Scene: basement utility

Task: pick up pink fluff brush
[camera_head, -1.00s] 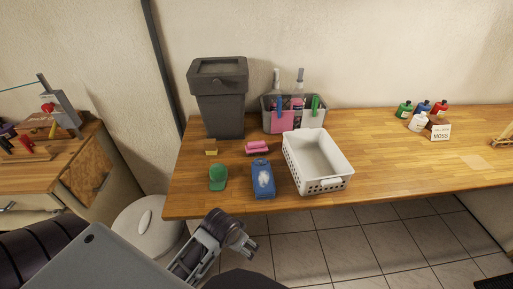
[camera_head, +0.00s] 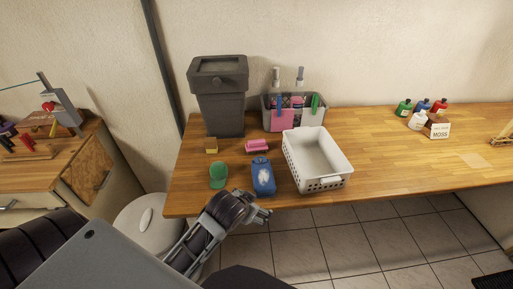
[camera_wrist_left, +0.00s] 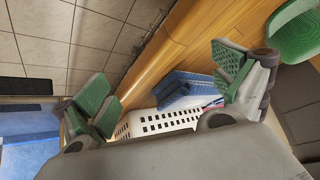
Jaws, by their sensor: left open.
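A small pink brush (camera_head: 258,145) lies on the wooden table, left of the white basket and behind the blue item. It is too small to make out its bristles. I cannot pick it out in the left wrist view. My left gripper (camera_head: 252,212) is at the table's front edge, in front of the blue item and well short of the pink brush. In the left wrist view its green-padded fingers (camera_wrist_left: 165,88) are spread wide with nothing held between them. My right gripper is not in view.
A blue item (camera_head: 263,177) and a green brush (camera_head: 218,175) lie near the front edge. A yellow sponge (camera_head: 211,146), dark bin (camera_head: 218,100), grey caddy (camera_head: 268,106) and white basket (camera_head: 316,181) surround the pink brush. The table's right half is mostly clear.

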